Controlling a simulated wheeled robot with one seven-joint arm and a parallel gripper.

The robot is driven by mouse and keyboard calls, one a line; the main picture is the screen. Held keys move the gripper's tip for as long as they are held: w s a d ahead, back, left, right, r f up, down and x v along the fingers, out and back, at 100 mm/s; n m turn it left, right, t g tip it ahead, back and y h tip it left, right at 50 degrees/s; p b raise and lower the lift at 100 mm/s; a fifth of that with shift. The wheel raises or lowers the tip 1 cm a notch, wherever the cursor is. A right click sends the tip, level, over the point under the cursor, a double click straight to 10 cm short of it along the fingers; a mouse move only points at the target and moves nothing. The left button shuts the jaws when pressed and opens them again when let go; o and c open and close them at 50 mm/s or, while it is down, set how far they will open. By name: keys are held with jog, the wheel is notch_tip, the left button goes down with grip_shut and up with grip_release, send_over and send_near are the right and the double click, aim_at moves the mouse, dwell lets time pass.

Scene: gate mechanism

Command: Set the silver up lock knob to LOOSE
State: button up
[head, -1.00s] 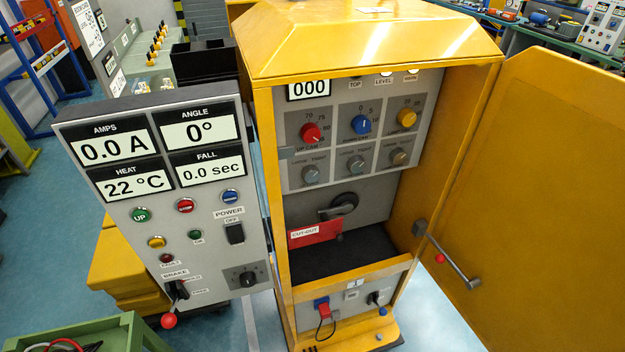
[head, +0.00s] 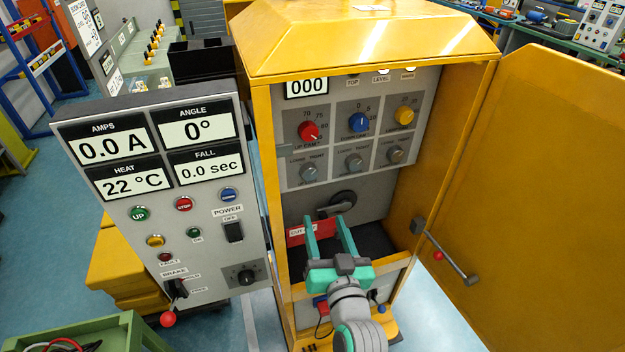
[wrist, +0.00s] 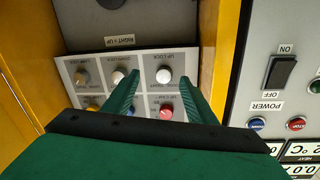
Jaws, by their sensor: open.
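The silver up lock knob (head: 309,173) is in the lower row of the cabinet panel, below the red knob (head: 308,130), under a LOOSE/TIGHT label. Which way it points is too small to tell. In the wrist view, which looks at the panel upside down, the up lock knob (wrist: 164,75) appears between the fingertips, nearer the right finger. My gripper (head: 326,221) is open and empty, in front of the cabinet opening and lower than the knob. Its green fingers also show in the wrist view (wrist: 158,82), apart from the knob.
Two similar lock knobs (head: 354,162) (head: 395,154) sit to the right, with blue and yellow knobs above. A black handle (head: 342,200) and red cut-out label (head: 297,232) are below the panel. The open yellow door (head: 550,190) stands right; the display console (head: 165,210) stands left.

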aim_at(310, 174)
jog(key=shift+n+y, duration=0.4)
jog(key=shift+y, duration=0.1)
jog(key=w+a+r, duration=0.1)
jog(key=w, duration=0.3)
jog(key=w+a+r, duration=0.1)
jog(key=w, duration=0.3)
jog(key=w+a+r, duration=0.1)
jog(key=w, duration=0.3)
jog(key=shift+r, duration=0.4)
jog(key=c, duration=1)
